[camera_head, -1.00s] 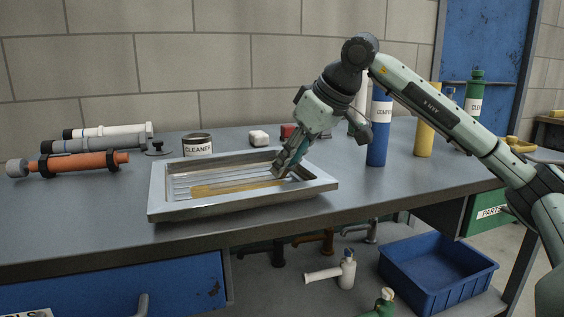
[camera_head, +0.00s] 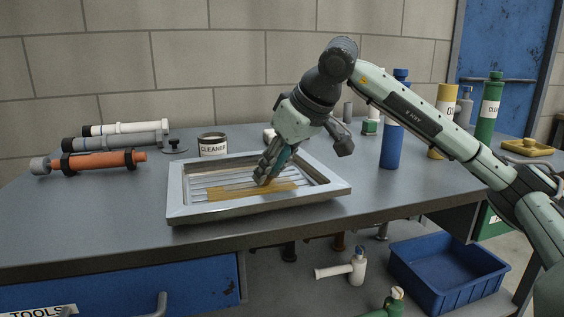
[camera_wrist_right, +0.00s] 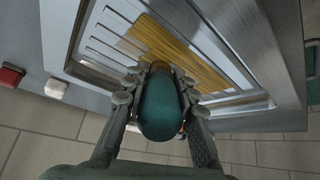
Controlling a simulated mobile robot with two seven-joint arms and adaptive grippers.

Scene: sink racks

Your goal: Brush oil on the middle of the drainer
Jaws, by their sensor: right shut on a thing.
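The drainer (camera_head: 205,212) is a shallow metal tray with ribs, lying flat on the grey bench. It also shows in the wrist view (camera_wrist_right: 290,100). An amber oil streak (camera_head: 228,192) runs across its ribbed middle, also seen in the wrist view (camera_wrist_right: 190,52). My right gripper (camera_head: 268,172) points down over the middle of the drainer. It is shut on the teal handle of the brush (camera_wrist_right: 158,110), whose lower end is at the oil. The bristles are mostly hidden, so contact is hard to tell. My left gripper is out of view.
A cleaner tin (camera_head: 212,146) stands behind the drainer, and an orange tube (camera_head: 103,160) lies to the left. A blue bottle (camera_head: 391,148), a yellow container (camera_head: 445,98) and a green bottle (camera_head: 488,112) stand to the right. A blue bin (camera_head: 448,280) sits below the bench.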

